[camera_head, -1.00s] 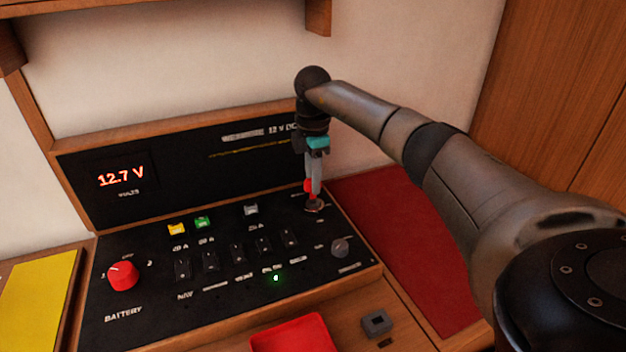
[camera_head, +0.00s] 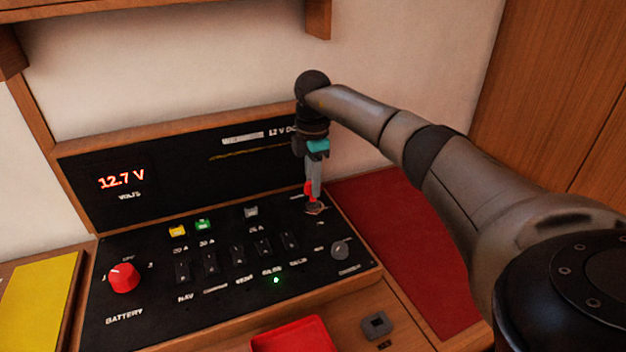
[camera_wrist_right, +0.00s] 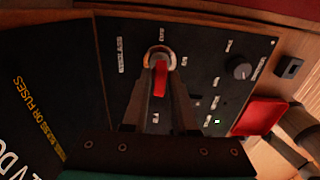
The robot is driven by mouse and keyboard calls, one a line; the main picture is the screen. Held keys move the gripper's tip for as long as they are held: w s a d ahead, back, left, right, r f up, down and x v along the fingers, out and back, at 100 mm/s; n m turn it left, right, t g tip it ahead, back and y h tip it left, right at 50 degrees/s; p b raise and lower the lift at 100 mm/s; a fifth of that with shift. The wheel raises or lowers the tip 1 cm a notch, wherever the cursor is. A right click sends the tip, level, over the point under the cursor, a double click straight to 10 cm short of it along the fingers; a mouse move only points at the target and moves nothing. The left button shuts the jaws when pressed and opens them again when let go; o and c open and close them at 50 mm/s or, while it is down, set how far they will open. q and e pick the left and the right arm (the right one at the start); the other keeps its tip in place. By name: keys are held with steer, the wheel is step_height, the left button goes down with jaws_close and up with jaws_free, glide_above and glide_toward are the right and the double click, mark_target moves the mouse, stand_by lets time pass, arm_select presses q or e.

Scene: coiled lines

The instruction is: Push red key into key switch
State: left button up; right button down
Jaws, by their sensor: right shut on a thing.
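The red key (camera_head: 311,190) is between the fingers of my right gripper (camera_head: 314,192), which is shut on it and points down at the back right of the black panel. The key switch (camera_head: 315,208) is a round metal ring directly below the key. In the right wrist view the red key (camera_wrist_right: 160,78) reaches to the ring of the key switch (camera_wrist_right: 160,52). The key's tip is at the ring's opening; I cannot tell how deep it sits. My left gripper is not in view.
The black panel (camera_head: 140,290) carries a red battery knob (camera_head: 123,277), several rocker switches, coloured fuses and a grey knob (camera_head: 340,249). A red tray (camera_head: 293,335) and a grey block (camera_head: 377,325) are in front. A dark red mat (camera_head: 405,240) lies right. A display (camera_head: 121,178) reads 12.7 V.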

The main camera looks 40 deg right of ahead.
steer(key=shift+p, duration=0.45)
stand_by(0.6)
steer(key=shift+f, duration=0.5)
stand_by(0.4)
steer(key=shift+p, duration=0.45)
stand_by(0.3)
steer(key=shift+f, duration=0.85)
stand_by(0.6)
stand_by(0.8)
steer(key=shift+f, duration=0.2)
steer(key=c, duration=0.6)
jaws_free()
